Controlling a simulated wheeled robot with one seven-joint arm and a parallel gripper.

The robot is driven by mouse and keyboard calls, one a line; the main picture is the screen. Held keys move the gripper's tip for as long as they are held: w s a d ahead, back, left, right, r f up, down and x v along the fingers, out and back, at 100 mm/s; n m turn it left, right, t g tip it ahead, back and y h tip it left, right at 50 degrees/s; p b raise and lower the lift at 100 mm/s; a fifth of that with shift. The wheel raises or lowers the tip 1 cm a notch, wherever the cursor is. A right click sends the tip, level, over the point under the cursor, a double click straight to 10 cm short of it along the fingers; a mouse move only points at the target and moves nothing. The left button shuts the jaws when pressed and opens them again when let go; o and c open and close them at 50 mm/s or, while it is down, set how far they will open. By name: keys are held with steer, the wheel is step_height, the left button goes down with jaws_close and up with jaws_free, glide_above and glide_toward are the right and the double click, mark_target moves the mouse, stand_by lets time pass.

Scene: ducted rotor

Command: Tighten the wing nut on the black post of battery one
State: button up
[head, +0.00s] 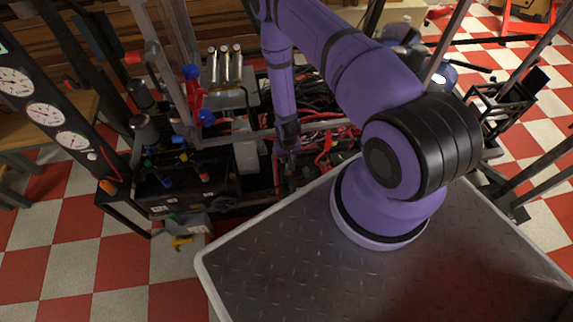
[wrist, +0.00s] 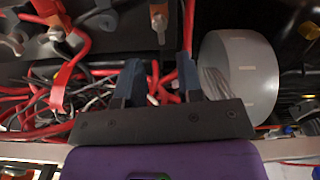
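My gripper (wrist: 158,66) is open in the wrist view, with its two dark fingers apart. No wing nut is clearly held between them. A small pale-tipped red piece (wrist: 152,97) shows in the gap; whether it is touched cannot be told. A dark surface (wrist: 120,45), possibly a battery top, lies beyond the fingertips. On it stand an orange-and-metal fitting (wrist: 158,20) and, at the upper left, a metal fitting (wrist: 56,36) beside a red cable lug (wrist: 62,80). Which is the black post's wing nut cannot be told. In the head view my gripper (head: 290,165) is small and dark among cables.
Red and black cables (wrist: 35,105) crowd the space below the dark surface. A pale grey cylinder (wrist: 240,75) stands close right of the fingers.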

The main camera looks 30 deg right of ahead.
step_height(320, 180, down, 7)
steer(key=shift+f, duration=0.15)
stand_by(0.4)
jaws_close()
